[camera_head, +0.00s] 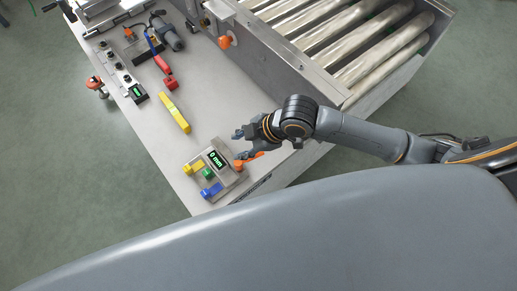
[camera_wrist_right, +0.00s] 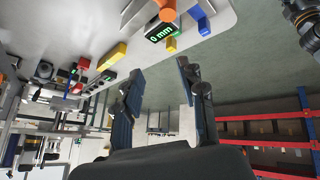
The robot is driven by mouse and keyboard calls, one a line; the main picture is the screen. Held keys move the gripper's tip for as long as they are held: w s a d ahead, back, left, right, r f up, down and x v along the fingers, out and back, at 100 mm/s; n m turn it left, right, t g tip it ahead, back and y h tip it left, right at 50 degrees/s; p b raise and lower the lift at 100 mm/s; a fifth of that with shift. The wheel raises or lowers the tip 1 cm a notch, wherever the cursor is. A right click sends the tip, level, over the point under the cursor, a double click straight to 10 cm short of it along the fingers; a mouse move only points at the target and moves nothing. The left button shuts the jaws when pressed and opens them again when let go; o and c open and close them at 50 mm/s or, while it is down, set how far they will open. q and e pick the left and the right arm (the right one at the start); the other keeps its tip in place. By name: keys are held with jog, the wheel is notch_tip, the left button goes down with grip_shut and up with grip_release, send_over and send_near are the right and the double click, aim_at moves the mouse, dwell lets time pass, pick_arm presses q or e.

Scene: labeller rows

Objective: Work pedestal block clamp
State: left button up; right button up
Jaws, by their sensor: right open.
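A grey plate (camera_head: 228,181) with a lit "0 mm" display (camera_head: 217,159) lies near the table's front corner. It carries a yellow piece (camera_head: 193,168), a green piece (camera_head: 208,172), a blue piece (camera_head: 211,190) and an orange piece (camera_head: 239,165). My right gripper (camera_head: 241,145) is open and empty, just right of the display in the head view. In the right wrist view its fingers (camera_wrist_right: 160,72) stand apart, with the display (camera_wrist_right: 162,32), the orange piece (camera_wrist_right: 167,11) and the blue piece (camera_wrist_right: 203,24) above them. I cannot tell which piece is the clamp. My left gripper is not in view.
A yellow bar (camera_head: 174,113) and a red piece (camera_head: 169,83) lie farther back on the table (camera_head: 150,160). A dark device with a green display (camera_head: 138,92) sits at the left edge. A roller conveyor (camera_head: 360,45) stands at the right. The table between bar and gripper is clear.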

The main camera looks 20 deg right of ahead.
aim_at(257, 154)
jog(key=d+r+n+g+h, duration=0.15)
jog(key=d+n, duration=0.25)
jog(key=d, duration=0.7)
jog(key=shift+g, duration=0.45)
jog(key=x, duration=1.3)
jog(key=shift+s+a+r, duration=0.1)
jog(key=shift+s+a, duration=0.2)
jog(key=shift+a, duration=0.05)
grip_shut()
